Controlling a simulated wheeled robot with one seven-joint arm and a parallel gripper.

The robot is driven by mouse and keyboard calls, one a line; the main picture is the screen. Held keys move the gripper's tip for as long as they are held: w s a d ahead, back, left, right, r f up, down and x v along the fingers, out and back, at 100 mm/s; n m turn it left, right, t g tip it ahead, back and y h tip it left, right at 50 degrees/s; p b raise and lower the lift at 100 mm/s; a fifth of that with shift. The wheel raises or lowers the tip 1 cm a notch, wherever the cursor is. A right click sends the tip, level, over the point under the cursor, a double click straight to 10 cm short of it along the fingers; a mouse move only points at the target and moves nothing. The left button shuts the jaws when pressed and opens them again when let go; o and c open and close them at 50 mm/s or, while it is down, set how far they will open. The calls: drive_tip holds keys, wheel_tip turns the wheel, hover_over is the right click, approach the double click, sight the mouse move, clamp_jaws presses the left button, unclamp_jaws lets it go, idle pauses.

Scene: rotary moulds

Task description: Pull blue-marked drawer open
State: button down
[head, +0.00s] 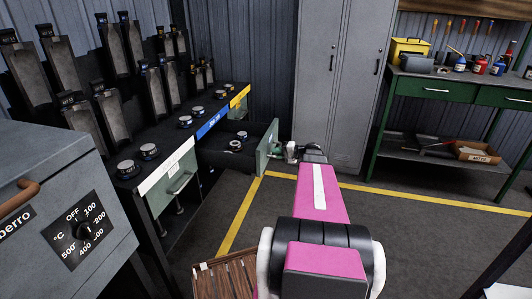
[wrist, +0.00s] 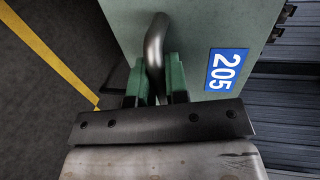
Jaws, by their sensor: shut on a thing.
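The blue-marked drawer (head: 263,149) stands pulled out from the long rack, below the blue strip (head: 212,121). Small round parts (head: 235,146) lie inside it. In the wrist view its green front (wrist: 185,25) carries a blue label reading 205 (wrist: 227,70). My gripper (head: 280,151) is at the drawer's front, at the end of my pink arm. In the wrist view the green fingers of my gripper (wrist: 156,82) are shut on the curved metal handle (wrist: 155,45). The lower end of the handle is hidden between the fingers.
A white-marked drawer (head: 172,184) with its own handle is nearer on the rack. A grey oven with a dial (head: 85,231) stands at left. Grey lockers (head: 335,80) and a green workbench (head: 440,88) stand behind. The floor right of the drawer is clear.

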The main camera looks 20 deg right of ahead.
drive_tip(key=shift+v, duration=0.9)
drive_tip(key=shift+f, duration=0.25)
drive_tip(key=c, duration=1.1)
unclamp_jaws()
drive_tip(key=shift+c, duration=0.2)
drive_tip(key=shift+d, duration=0.1)
drive_tip(key=v, duration=1)
drive_tip(key=shift+s+d, duration=0.2)
drive_tip(key=shift+d, duration=0.1)
